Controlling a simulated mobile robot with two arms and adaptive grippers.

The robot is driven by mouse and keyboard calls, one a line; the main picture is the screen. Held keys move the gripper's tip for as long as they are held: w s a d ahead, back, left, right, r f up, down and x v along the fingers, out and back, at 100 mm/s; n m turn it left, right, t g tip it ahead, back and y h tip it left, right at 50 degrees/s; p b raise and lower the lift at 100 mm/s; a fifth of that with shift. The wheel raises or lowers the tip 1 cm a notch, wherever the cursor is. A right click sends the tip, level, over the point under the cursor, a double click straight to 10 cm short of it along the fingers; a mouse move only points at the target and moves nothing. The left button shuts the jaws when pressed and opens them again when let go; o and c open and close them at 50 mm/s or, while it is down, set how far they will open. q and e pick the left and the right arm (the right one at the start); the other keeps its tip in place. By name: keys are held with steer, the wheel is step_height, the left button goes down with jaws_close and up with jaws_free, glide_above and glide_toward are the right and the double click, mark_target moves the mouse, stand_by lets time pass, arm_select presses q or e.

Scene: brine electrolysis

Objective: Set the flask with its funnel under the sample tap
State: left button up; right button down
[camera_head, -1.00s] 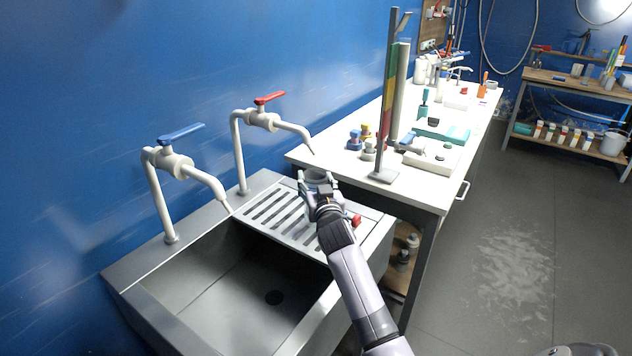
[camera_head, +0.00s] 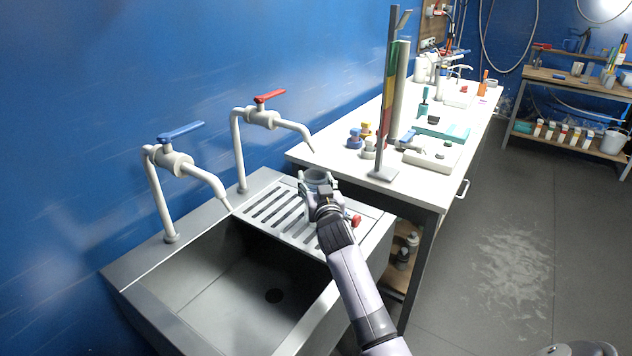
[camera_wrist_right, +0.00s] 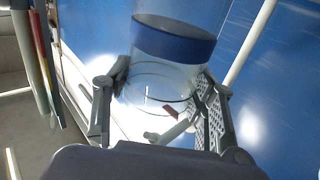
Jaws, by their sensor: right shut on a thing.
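My right gripper (camera_head: 320,190) is shut on a clear vessel with a round open top (camera_head: 317,176), which I take for the flask with its funnel. In the right wrist view the clear glass with a blue band (camera_wrist_right: 172,42) stands between the two fingers (camera_wrist_right: 160,98). The gripper hides most of it in the head view, so I cannot tell whether its base touches the slotted drainboard (camera_head: 273,212). The red-handled tap (camera_head: 262,117) has its spout end above and slightly left of the vessel in the picture. The blue-handled tap (camera_head: 172,160) is further left. My left gripper is not in view.
The sink basin (camera_head: 240,285) is empty. A red knob (camera_head: 356,221) shows just right of my gripper. The white bench (camera_head: 320,155) behind carries a tall stand (camera_head: 388,100), small bottles (camera_head: 368,148) and trays. A shelf (camera_head: 570,85) stands far right, with open floor before it.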

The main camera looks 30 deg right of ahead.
steer(key=shift+f, duration=0.15)
steer(key=c, duration=0.7)
jaws_free()
steer(key=shift+o, duration=0.5)
steer(key=shift+f, duration=0.15)
steer(key=shift+s, duration=0.1)
steer(key=v, duration=1.2)
